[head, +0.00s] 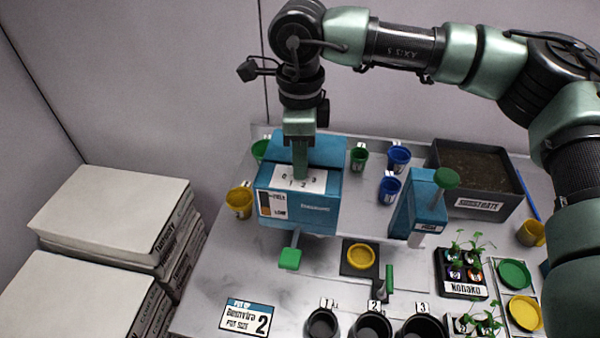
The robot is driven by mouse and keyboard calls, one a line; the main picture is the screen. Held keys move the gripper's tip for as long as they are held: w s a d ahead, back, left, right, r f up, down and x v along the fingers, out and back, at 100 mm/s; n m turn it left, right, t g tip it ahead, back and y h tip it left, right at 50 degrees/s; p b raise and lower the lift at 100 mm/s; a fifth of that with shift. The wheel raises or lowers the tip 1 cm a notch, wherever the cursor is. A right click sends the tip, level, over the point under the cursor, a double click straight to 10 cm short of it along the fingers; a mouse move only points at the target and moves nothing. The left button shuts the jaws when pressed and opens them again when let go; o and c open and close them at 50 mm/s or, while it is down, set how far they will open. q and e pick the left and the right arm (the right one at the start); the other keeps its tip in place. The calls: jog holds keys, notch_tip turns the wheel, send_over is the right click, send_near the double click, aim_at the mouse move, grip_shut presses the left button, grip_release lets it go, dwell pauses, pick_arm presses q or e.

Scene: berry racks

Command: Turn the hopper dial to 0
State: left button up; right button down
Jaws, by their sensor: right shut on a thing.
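The blue hopper (320,213) stands at the back left of the table. Its top carries a white dial plate (318,182) with the marks 0, 1, 2 and 3. My right gripper (300,172) points straight down onto this plate and is shut on the hopper dial, which the fingers hide. I cannot tell which number the dial points to. A green-ended lever (290,258) sticks out at the hopper's front. My left gripper is not in view.
Blue and green cups (398,157) stand right of the hopper, a yellow cup (239,201) left of it. A blue device (419,207) and a substrate bin (480,205) stand further right. Black pots (371,327) line the front. Stacked bags (112,225) are at left.

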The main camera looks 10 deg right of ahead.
jog(key=shift+m+b, duration=1)
jog(key=shift+b, duration=0.1)
jog(key=c, duration=1.2)
grip_release()
notch_tip(320, 180, up, 7)
jog(key=shift+r+b, duration=0.1)
jog(key=shift+b, duration=0.8)
jog(key=shift+r, duration=0.3)
jog(key=shift+s, duration=0.1)
